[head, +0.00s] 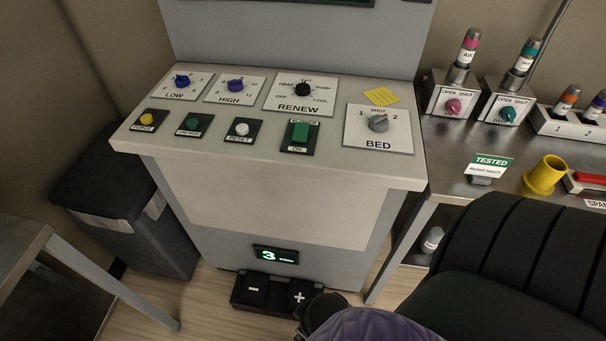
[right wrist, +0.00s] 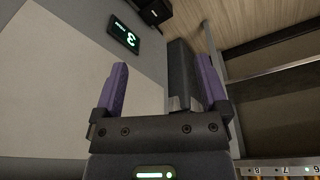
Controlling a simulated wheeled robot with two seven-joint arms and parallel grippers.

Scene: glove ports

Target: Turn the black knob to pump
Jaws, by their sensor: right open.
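The black knob (head: 303,89) sits in the middle of the white RENEW plate (head: 283,101) on the sloped console top. Small labels ring it, with OFF, HEAT and COOL readable and a small word at its right too blurred to read surely. I cannot tell which label the knob points at. My right gripper (right wrist: 162,78) shows in the right wrist view with its two purple fingers wide apart and nothing held. The console front lies beyond it, and the knob is not in that view. My left gripper is not in view.
Blue LOW (head: 182,81) and HIGH (head: 235,86) knobs stand left of the RENEW plate. The grey BED knob (head: 378,123) is at right, with a green button (head: 300,132) in front. A steel bench (head: 455,150) with valves stands right. A dark bin (head: 110,190) stands left.

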